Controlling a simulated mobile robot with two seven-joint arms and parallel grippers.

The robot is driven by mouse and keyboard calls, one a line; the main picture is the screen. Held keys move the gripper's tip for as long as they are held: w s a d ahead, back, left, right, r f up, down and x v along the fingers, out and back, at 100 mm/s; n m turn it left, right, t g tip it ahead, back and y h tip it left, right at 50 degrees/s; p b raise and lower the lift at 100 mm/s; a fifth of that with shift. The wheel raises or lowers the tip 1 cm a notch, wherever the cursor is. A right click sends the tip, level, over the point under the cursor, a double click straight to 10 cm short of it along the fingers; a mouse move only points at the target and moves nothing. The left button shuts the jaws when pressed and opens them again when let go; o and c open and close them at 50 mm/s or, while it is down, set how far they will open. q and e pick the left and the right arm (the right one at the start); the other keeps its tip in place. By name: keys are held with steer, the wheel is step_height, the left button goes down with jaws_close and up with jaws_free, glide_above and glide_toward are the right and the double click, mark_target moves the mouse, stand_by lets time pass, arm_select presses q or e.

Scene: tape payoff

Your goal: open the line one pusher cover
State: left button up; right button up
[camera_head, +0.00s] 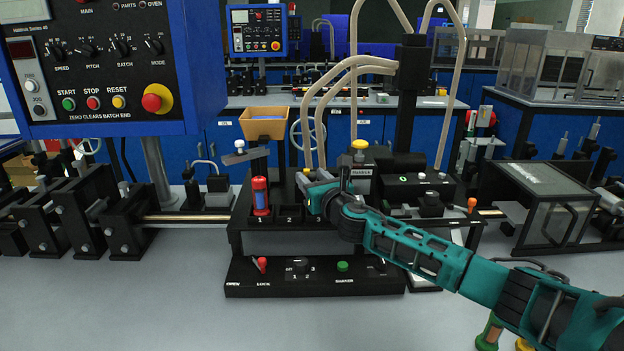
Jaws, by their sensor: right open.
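I cannot tell from any label which part is the line one pusher cover. A dark-framed cover with clear panels (530,205) and a bar handle on its front stands on the bench at the right and looks closed. My teal right arm comes in from the right and passes in front of the middle station. My left gripper is not in view.
The black station (310,275) has a red lock lever, a knob and a green button; a red-and-blue cylinder (260,196) stands in slot 1. A blue control panel (100,70) hangs at upper left. Hoses (355,65) rise behind my gripper. The grey bench front (160,300) is clear.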

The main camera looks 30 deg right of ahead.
steer(key=shift+w, duration=0.3)
steer(key=shift+c, duration=0.3)
jaws_close()
